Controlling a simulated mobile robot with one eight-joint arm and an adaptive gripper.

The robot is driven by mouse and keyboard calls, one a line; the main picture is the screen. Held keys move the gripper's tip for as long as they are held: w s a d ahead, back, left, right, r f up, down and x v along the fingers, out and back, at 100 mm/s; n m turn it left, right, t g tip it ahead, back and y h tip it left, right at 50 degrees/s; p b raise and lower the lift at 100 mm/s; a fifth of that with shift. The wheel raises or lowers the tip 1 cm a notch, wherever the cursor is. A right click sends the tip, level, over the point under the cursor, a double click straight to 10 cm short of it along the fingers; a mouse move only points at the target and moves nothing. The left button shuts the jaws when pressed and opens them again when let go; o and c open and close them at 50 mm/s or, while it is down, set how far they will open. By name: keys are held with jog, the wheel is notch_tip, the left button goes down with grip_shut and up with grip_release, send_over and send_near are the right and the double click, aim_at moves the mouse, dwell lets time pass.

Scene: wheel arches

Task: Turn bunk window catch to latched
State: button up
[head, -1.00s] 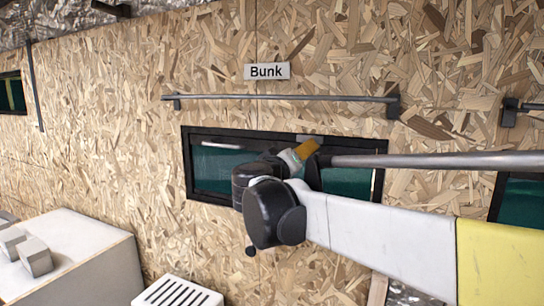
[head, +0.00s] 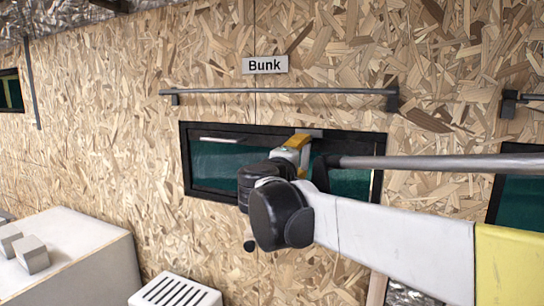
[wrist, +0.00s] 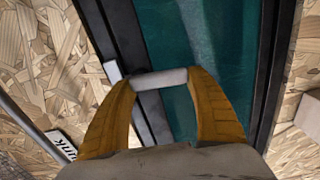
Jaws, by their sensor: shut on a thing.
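The bunk window (head: 215,165) has a black frame and dark green glass, below the Bunk sign. Its catch has a pale grey plate (head: 316,132) on the top frame edge, also visible in the wrist view (wrist: 113,72). The catch's grey lever (wrist: 160,77) lies roughly crosswise to that frame edge in the wrist view. My gripper (wrist: 160,79) has orange fingers, one at each end of the lever, and is shut on it. In the head view my gripper (head: 297,141) is at the top frame edge and hides the lever.
A grey rail (head: 280,91) runs along the wall above the window. The Bunk sign (head: 265,65) is above it. Another grey bar (head: 430,162) crosses in front of the window's right part. A white slatted box (head: 175,292) and a pale counter (head: 75,255) stand lower left.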

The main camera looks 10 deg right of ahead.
jog(key=shift+n, duration=0.5)
jog(key=o, duration=1.2)
jog(key=shift+s, duration=0.15)
jog(key=v, duration=1.1)
jog(key=shift+s+a, duration=0.2)
jog(key=shift+s, duration=0.15)
